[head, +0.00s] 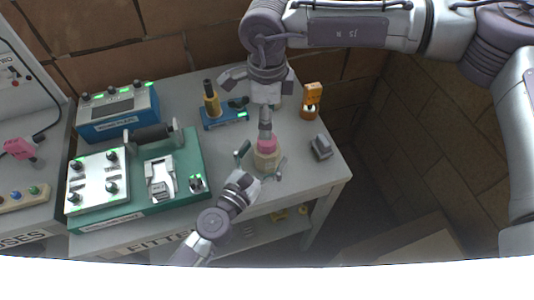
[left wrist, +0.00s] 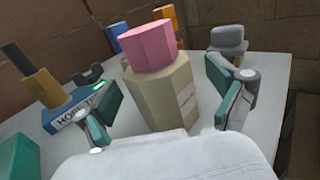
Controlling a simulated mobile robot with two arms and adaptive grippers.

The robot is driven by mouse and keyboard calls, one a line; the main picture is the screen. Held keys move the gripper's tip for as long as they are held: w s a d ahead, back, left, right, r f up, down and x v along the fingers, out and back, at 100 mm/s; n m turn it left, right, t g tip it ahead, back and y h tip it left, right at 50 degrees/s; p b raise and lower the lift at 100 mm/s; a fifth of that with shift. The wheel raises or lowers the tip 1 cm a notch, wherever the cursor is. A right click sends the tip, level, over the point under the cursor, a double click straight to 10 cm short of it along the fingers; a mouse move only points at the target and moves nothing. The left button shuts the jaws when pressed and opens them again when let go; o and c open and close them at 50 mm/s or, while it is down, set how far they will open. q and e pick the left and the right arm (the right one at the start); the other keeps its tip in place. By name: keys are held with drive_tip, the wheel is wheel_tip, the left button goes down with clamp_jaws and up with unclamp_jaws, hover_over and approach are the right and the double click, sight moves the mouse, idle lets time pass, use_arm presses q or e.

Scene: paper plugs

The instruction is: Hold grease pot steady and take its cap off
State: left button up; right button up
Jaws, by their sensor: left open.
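The grease pot, a beige faceted jar (head: 266,161), stands upright near the front edge of the grey table. Its pink cap (head: 267,145) is on top. In the left wrist view the pot (left wrist: 160,95) and cap (left wrist: 149,45) are close and central. My left gripper (head: 262,159) is open, with one finger on each side of the pot; gaps show between fingers and pot in the left wrist view (left wrist: 161,88). My right gripper (head: 264,108) hangs from above over the cap. Its finger opening and any contact with the cap are unclear.
A blue stand with a yellow-and-black tool (head: 225,119) is behind left. An orange item (head: 311,100) stands behind right and a grey block (head: 321,148) to the right. A green board with devices (head: 140,178) and a blue box (head: 118,112) fill the left.

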use_arm(q)
drive_tip(key=shift+x, duration=0.8)
